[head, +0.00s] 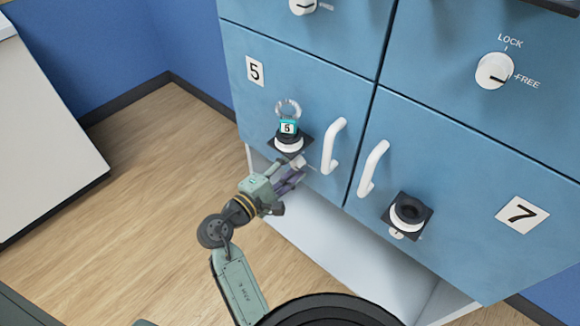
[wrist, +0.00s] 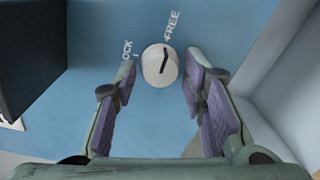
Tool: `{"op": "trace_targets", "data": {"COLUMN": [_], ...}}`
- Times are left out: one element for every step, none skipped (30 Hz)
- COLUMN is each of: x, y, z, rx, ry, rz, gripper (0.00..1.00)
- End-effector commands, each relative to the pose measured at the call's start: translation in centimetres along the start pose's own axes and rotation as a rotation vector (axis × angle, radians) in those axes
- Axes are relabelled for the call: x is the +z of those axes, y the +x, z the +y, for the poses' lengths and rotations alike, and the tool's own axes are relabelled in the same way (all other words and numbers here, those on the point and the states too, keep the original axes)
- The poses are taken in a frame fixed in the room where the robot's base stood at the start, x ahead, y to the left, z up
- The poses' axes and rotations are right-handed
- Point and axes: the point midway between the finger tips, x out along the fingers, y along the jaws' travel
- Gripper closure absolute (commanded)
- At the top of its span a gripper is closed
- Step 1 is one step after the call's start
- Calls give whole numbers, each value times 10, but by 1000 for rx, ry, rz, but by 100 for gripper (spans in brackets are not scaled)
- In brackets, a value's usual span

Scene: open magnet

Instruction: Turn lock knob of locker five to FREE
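Locker five's blue door (head: 235,75) carries a plate with the number 5 (head: 254,70). Its white lock knob (wrist: 160,65) is under the key holder, small and partly hidden in the head view (head: 298,161). In the wrist view the knob's black mark points up and slightly right, toward the FREE lettering (wrist: 172,25). The LOCK lettering (wrist: 126,55) is to its left, partly hidden by a finger. My gripper (wrist: 160,82) is open, with one purple-padded finger on each side of the knob. I see small gaps between fingers and knob; it also shows in the head view (head: 299,171).
A ring-topped cyan tag marked 5 (head: 288,127) stands in a white holder on a black base (head: 290,144), just above my gripper. A white door handle (head: 333,146) is to the right. Locker seven's door (head: 470,190) is beyond. An open white space (head: 325,240) is below.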

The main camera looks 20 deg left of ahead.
Motion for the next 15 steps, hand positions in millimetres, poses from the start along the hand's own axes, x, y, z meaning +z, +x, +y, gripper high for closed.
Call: {"op": "trace_targets", "data": {"x": [0,0,0,0,0,0,0,0,0,0,0,0,0,-1,-1], "y": [0,0,0,0,0,0,0,0,0,0,-1,-2,-5,-7,-12], "z": [0,0,0,0,0,0,0,0,0,0,0,0,0,0,0], "rx": [0,0,0,0,0,0,0,0,0,0,0,0,0,0,0], "ry": [0,0,-1,-1,-1,-1,-1,-1,-1,-1,-1,-1,-2,-2,-2], "rz": [0,0,0,0,0,0,0,0,0,0,0,1,1,2,4], "gripper": [56,54,54,54,54,54,54,54,54,54,54,54,54,54,54]}}
